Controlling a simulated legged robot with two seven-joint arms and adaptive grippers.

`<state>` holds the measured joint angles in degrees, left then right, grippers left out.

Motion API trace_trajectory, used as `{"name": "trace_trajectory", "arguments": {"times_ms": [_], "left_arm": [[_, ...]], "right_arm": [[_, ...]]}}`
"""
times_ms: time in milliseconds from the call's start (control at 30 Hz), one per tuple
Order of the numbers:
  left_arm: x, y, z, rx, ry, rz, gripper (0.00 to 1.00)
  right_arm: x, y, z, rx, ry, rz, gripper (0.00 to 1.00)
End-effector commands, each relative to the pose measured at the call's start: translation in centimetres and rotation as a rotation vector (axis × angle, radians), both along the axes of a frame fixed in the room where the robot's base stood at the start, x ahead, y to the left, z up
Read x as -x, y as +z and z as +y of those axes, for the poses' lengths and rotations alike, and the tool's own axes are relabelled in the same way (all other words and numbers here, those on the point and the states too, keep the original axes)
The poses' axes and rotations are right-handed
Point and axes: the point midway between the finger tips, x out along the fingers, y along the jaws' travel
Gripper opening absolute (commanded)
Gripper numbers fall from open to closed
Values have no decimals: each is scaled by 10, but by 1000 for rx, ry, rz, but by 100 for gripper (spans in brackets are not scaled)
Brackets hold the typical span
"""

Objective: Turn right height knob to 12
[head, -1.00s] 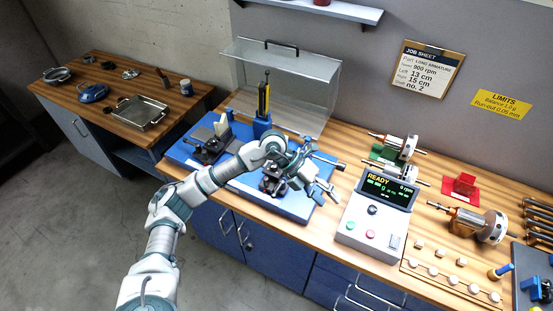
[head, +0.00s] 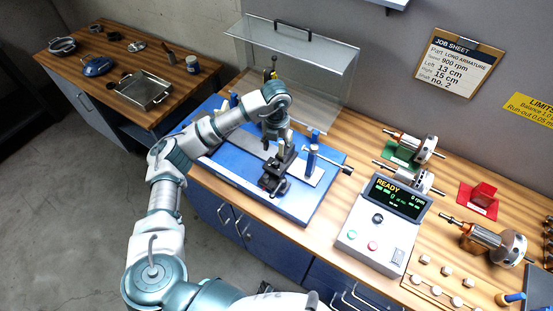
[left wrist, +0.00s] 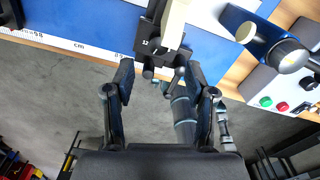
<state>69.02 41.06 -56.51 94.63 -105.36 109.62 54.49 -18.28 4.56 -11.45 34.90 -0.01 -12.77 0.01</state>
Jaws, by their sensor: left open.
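The right stand (head: 277,175) is a dark support on the blue balancing base (head: 232,172), with a pale upright part. In the left wrist view the stand (left wrist: 158,42) carries a small white number that looks like 12. Two small round knob ends, one of them this knob (left wrist: 148,73), point toward my gripper; I cannot tell which is the height knob. My left gripper (head: 276,143) points down just above and behind the stand. In the left wrist view it is open (left wrist: 160,70), its fingers either side of the knob ends, with no contact visible. My right gripper is not in view.
A blue post (head: 312,158) with a dark-tipped rod stands right of the stand. The control box (head: 383,222) reads READY. A clear cover (head: 300,65) stands open behind. The job sheet (head: 460,62) lists left 13 cm and right 15 cm. Rotors lie farther right.

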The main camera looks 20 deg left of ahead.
Motion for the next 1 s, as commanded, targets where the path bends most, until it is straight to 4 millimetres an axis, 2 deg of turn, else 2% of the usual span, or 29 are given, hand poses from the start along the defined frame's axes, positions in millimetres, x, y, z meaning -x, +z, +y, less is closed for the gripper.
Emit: {"name": "trace_trajectory", "arguments": {"times_ms": [133,267,500,767,867,1000], "left_arm": [[2,-33,0,-1,0,2,56],[2,-56,0,0,-1,0,56],[1,-77,-1,0,-1,-2,56],[1,-78,0,1,-2,-2,56],[1,-78,0,1,-1,-2,36],[1,-78,0,1,-2,-2,1]], "right_arm": [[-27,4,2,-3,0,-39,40],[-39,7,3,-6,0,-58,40],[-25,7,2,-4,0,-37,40],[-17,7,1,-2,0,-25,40],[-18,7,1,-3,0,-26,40],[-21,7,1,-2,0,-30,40]]}}
